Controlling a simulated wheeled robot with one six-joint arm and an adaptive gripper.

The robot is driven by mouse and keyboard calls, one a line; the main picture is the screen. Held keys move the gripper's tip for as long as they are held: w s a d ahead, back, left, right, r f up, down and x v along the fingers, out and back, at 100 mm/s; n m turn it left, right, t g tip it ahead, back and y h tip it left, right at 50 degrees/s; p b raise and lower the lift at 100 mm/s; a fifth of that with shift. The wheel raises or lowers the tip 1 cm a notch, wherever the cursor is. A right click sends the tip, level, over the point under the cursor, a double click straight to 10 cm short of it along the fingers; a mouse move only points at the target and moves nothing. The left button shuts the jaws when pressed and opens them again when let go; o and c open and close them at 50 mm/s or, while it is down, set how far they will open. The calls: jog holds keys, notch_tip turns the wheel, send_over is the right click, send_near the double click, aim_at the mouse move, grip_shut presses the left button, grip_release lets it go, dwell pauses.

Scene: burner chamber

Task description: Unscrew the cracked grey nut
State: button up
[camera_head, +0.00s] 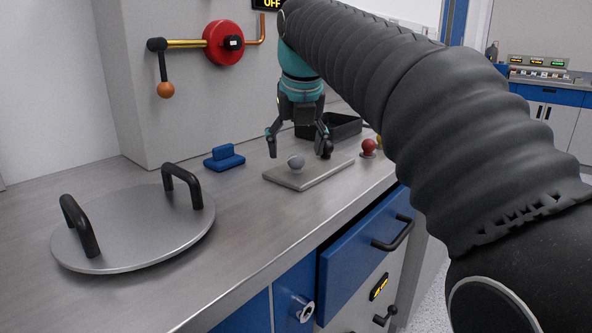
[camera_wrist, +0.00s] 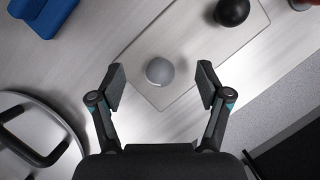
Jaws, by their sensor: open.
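A small round grey piece (camera_head: 296,161) sits on a flat grey plate (camera_head: 290,179) on the bench; I take it to be the grey nut, but no crack can be made out. It also shows in the wrist view (camera_wrist: 159,71), between and slightly beyond my fingertips. My gripper (camera_head: 297,150) points down over the plate with its fingers spread on either side of the grey piece. The fingers do not appear to touch it, and nothing is held.
A black ball (camera_wrist: 231,11) is at the plate's far end. A red knob (camera_head: 369,147) stands right of the plate, a black tray (camera_head: 345,127) behind. A blue block (camera_head: 224,158) and round lid with handles (camera_head: 140,232) lie left. A blue drawer (camera_head: 350,250) juts out below.

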jog(key=shift+r, duration=0.65)
jog(key=m+h, duration=0.1)
jog(key=m, duration=0.2)
jog(key=shift+a, duration=0.1)
jog(key=m, duration=0.2)
jog(key=m+h, duration=0.1)
jog(key=m, duration=0.1)
jog(key=shift+g+h, duration=0.3)
jog(key=shift+g, duration=0.1)
jog(key=m+h, duration=0.1)
jog(key=m, duration=0.2)
jog(key=shift+m+g, duration=0.3)
jog(key=shift+g, duration=0.1)
jog(key=shift+m+g+h, duration=0.5)
jog(key=shift+m+g, duration=0.2)
jog(key=shift+m, duration=1.5)
jog(key=shift+f, duration=0.15)
jog(key=shift+f+b, duration=0.8)
jog(key=shift+f, duration=0.85)
